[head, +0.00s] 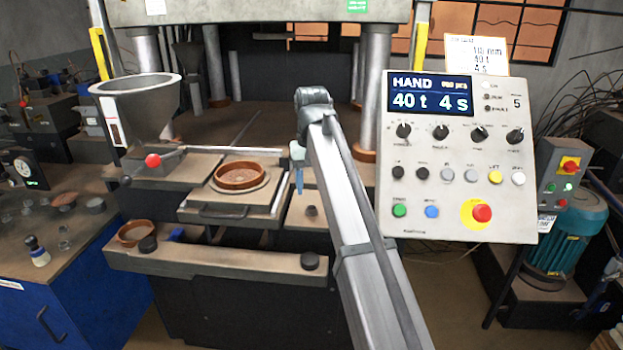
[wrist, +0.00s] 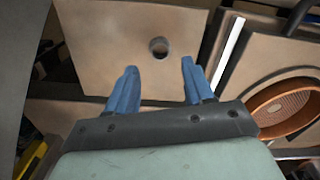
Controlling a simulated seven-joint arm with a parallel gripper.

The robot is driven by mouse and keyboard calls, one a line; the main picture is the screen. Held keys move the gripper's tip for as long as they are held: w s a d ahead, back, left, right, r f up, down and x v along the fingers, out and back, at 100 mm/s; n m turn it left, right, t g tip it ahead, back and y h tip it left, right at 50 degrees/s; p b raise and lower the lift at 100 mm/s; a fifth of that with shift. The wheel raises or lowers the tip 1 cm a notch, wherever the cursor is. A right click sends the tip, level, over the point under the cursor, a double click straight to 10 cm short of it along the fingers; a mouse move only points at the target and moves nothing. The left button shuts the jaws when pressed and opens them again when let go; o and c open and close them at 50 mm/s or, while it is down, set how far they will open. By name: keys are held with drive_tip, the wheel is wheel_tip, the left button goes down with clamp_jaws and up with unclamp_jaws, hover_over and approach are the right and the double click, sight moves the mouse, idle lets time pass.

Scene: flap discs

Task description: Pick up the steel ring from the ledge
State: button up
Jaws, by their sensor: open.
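A small round grey ring (head: 312,211) lies on the tan ledge (head: 296,216) to the right of the sliding plate. In the wrist view the ring (wrist: 158,47) shows as a small dark circle on the bare ledge (wrist: 95,45); its steel finish is hard to make out. My gripper (head: 298,182) has blue fingers and is above the ledge in the head view. In the wrist view my gripper (wrist: 158,68) is open and empty. The ring appears between and just beyond the fingertips, not touching them.
A copper-brown mould ring (head: 240,176) sits on the sliding plate (head: 195,212) at left; it also shows in the wrist view (wrist: 290,105). A hopper (head: 135,110) and red-knobbed lever (head: 153,161) stand further left. The control panel (head: 455,200) is at right. The ledge around the ring is clear.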

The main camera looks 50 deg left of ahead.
drive_tip(key=shift+f, duration=2.75)
drive_tip(key=shift+c, duration=0.4)
drive_tip(key=c, duration=0.7)
drive_tip(key=shift+r, duration=0.25)
drive_tip(key=shift+c, duration=0.2)
drive_tip(key=shift+r, duration=2.3)
drive_tip(key=shift+a, duration=0.1)
